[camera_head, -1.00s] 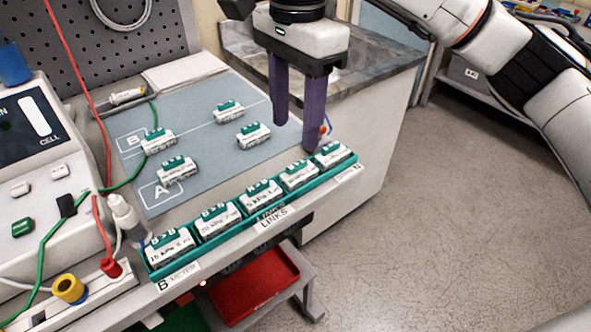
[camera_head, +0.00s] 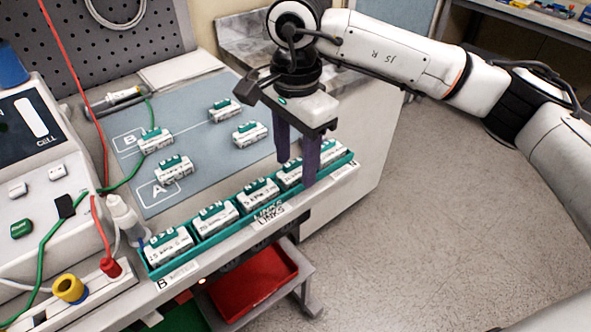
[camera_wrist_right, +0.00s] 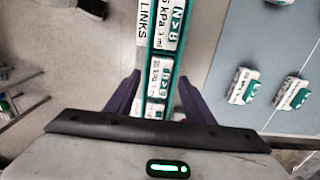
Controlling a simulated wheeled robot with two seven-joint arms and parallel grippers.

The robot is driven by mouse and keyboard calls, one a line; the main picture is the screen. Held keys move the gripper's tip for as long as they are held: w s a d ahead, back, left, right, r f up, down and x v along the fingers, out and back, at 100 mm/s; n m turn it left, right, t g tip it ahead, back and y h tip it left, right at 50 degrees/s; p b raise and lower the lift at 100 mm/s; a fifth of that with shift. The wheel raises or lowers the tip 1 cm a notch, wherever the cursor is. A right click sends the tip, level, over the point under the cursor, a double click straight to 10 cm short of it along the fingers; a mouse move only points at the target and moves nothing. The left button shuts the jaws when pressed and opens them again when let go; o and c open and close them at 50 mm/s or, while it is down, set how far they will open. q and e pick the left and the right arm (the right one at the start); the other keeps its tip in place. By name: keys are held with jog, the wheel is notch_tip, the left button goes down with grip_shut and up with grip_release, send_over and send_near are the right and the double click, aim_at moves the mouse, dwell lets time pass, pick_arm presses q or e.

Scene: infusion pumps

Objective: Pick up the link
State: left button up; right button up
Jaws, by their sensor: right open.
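A teal tray (camera_head: 190,262) at the front edge of the bench holds a row of several white links with teal tops. My right gripper (camera_head: 297,168) is open and points down at the row, its fingers either side of a link (camera_head: 290,174) near the right end, partly hidden. In the wrist view that link (camera_wrist_right: 160,74) lies between the purple fingertips (camera_wrist_right: 160,80). Contact cannot be told. Another link (camera_wrist_right: 168,28) lies further along the tray. The end link (camera_head: 332,151) sits just right of the fingers. My left gripper is not in view.
Several more links, such as one (camera_head: 250,133), stand on the blue-grey mat (camera_head: 200,190) behind the tray. A meter box (camera_head: 40,150) with red and green cables is at the left. A red bin (camera_head: 255,283) is below the bench edge.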

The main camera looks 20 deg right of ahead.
jog(key=c, duration=1.1)
jog(key=shift+r, duration=0.1)
